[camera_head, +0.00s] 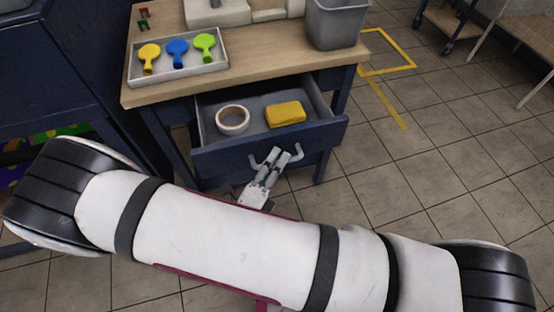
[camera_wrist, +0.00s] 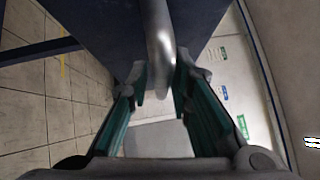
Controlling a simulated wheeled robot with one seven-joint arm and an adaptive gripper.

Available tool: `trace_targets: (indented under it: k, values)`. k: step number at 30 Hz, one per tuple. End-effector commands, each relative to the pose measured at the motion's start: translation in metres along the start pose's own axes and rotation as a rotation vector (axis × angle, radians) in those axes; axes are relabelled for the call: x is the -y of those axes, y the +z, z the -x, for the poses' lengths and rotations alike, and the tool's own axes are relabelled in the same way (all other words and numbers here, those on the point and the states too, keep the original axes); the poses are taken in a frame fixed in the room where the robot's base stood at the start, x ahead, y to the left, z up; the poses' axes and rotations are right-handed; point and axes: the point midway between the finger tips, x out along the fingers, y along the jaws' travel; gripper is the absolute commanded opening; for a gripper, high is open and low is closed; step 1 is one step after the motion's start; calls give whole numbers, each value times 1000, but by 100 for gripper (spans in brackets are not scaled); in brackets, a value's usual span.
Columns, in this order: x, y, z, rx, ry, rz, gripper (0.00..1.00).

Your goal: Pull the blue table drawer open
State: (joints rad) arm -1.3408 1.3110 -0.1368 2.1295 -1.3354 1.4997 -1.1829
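The dark blue table drawer (camera_head: 322,133) is pulled out below the wooden tabletop, with its inside in view. A light grey bar handle (camera_head: 296,153) is on its front. My gripper (camera_head: 275,158) is at the middle of this handle. In the wrist view the handle (camera_wrist: 160,38) runs between the two fingertips of my gripper (camera_wrist: 160,78), which lie close against its sides. The gripper looks shut on the handle. The middle of the handle is hidden by the fingers in the head view.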

Motion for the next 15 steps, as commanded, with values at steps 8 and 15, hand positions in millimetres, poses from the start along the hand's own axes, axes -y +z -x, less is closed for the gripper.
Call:
trace_targets:
  k: [8, 15]
  values:
    - [1, 0, 0, 0, -3, 1, 32]
    - [1, 1, 15, 3, -2, 0, 32]
